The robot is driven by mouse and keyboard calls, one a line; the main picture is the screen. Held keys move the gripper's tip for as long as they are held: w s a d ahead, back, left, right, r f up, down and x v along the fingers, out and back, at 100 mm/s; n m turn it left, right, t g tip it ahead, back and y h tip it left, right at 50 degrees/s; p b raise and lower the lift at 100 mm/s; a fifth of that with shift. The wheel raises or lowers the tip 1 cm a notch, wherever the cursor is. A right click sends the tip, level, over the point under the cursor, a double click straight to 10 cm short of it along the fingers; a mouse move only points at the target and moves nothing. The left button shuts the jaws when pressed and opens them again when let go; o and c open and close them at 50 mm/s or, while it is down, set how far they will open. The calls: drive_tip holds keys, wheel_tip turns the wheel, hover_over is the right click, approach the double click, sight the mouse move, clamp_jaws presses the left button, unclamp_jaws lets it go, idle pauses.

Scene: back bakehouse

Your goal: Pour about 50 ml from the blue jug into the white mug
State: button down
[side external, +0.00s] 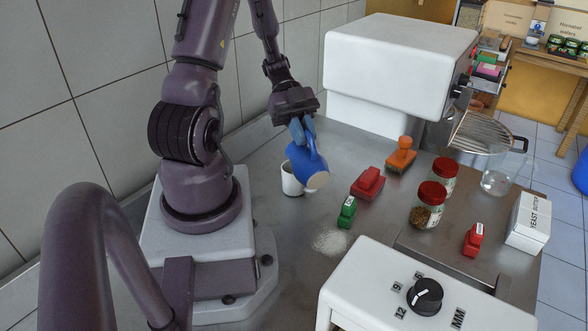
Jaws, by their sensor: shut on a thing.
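The blue jug (305,166) is held by my gripper (301,128) and is tilted, its open top facing down to the right. My gripper is shut on the jug's upper side, with the fingers partly hidden. The white mug (290,186) stands upright on the metal counter, just below and partly behind the jug. The jug covers part of the mug's right side and rim. I cannot see any stream of liquid or how full the mug is.
Red (368,184), green (346,212) and orange (400,156) stamp-like things stand right of the mug. White powder (330,242) lies in front. A white machine (395,60) stands behind.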

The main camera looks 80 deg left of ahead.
sight(317, 165)
drive_tip(key=d+y, duration=0.1)
drive_tip(key=d+f+y, duration=0.1)
drive_tip(key=w+d+g+y, duration=0.1)
drive_tip(key=d, duration=0.1)
drive_tip(key=shift+f+y, duration=0.3)
drive_tip(key=shift+w+d+f+g+y, duration=0.1)
drive_tip(key=shift+d+f+g+y, duration=0.15)
drive_tip(key=shift+d+f+y, duration=0.45)
drive_tip(key=shift+w+d+f+g+y, duration=0.15)
drive_tip(key=shift+f+g+y, duration=0.2)
drive_tip(key=shift+y, duration=0.65)
drive_tip(key=shift+d+f, duration=0.1)
idle(0.5)
drive_tip(key=w+d+f+g+y, duration=0.2)
drive_tip(key=d+y, duration=0.5)
drive_tip(key=y, duration=0.1)
drive_tip(key=shift+d+f+b, duration=0.25)
drive_tip(key=shift+d+b, duration=0.05)
drive_tip(key=shift+b, duration=0.15)
idle(1.0)
